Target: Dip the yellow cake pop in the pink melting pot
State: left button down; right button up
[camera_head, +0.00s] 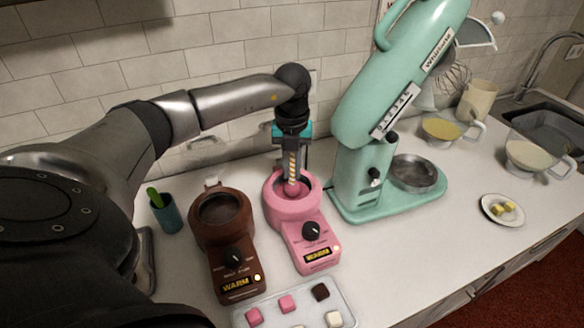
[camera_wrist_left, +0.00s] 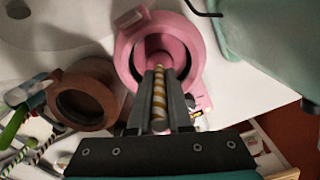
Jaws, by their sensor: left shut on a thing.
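The pink melting pot (camera_head: 313,250) stands on the counter with its orange light on. It also shows in the left wrist view (camera_wrist_left: 128,48). My left gripper (camera_head: 292,150) is above the pot, pointing down, and is shut on the yellow-and-white striped stick of the cake pop (camera_head: 292,172). The stick also shows between the fingers in the left wrist view (camera_wrist_left: 159,98). The stick's lower end reaches into the pot's opening. The ball there looks pink, and its lower part is hidden in the bowl. My right gripper is not in view.
A brown melting pot (camera_head: 231,250) stands just left of the pink one. A teal stand mixer (camera_head: 375,190) is close on the right. A cup (camera_head: 167,216) stands at left, and a tray (camera_head: 346,300) of cubes lies in front. Free counter lies front right.

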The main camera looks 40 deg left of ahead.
pick_arm(q)
jog(key=shift+r+p, duration=0.9)
jog(key=shift+r, duration=0.3)
